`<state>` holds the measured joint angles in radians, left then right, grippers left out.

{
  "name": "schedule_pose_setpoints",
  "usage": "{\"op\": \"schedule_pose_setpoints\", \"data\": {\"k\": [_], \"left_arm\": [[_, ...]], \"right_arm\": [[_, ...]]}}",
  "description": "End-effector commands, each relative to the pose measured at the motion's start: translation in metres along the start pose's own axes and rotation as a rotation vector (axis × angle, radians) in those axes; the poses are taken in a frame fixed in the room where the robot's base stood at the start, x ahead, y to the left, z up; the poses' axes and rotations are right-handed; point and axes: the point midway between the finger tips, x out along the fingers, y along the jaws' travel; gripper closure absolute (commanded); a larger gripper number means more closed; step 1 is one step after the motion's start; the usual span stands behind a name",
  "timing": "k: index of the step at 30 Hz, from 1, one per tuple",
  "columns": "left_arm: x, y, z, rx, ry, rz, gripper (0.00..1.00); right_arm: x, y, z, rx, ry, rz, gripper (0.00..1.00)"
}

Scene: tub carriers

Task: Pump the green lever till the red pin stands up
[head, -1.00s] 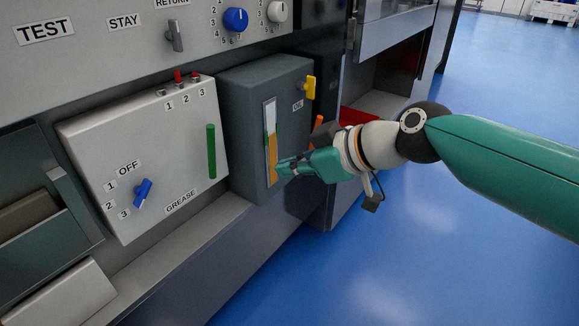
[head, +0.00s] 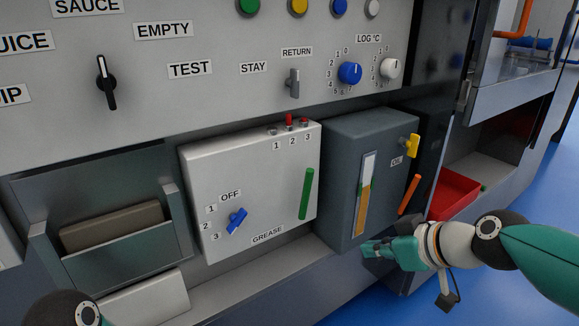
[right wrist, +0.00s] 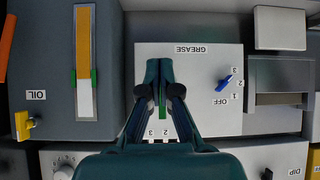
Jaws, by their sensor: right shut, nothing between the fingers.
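The green lever (head: 306,194) stands nearly upright on the right side of the white grease box (head: 262,185). On the box top, the red pin at 2 (head: 289,119) sticks up clearly. The pin at 3 (head: 304,121) shows a little red and sits lower; the one at 1 (head: 272,131) looks low. My right gripper (head: 370,249) is shut and empty, below and right of the lever, in front of the oil box. In the right wrist view its fingers (right wrist: 157,66) partly cover the lever (right wrist: 163,103). My left gripper is out of view.
The dark oil box (head: 340,190) with a yellow tap (head: 411,146) and an orange lever (head: 410,195) stands to the right. A blue selector (head: 237,220) is on the grease box. A red tray (head: 455,195) lies farther right. Space before the boxes is free.

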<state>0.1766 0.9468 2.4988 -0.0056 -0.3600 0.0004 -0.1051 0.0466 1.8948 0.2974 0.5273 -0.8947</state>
Motion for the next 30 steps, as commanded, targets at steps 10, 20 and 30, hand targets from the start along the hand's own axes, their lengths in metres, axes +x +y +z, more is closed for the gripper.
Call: {"op": "schedule_pose_setpoints", "data": {"k": [10, 20, 30], "left_arm": [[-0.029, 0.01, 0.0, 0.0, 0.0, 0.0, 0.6], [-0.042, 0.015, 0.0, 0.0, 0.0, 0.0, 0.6], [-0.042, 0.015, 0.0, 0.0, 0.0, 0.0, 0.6]], "right_arm": [[0.15, -0.05, 0.256, 0.545, -0.452, 0.032, 1.0], [0.143, -0.151, 0.394, 0.885, -0.666, 0.039, 1.0], [0.141, -0.163, 0.404, 0.923, -0.68, 0.041, 1.0]]}}
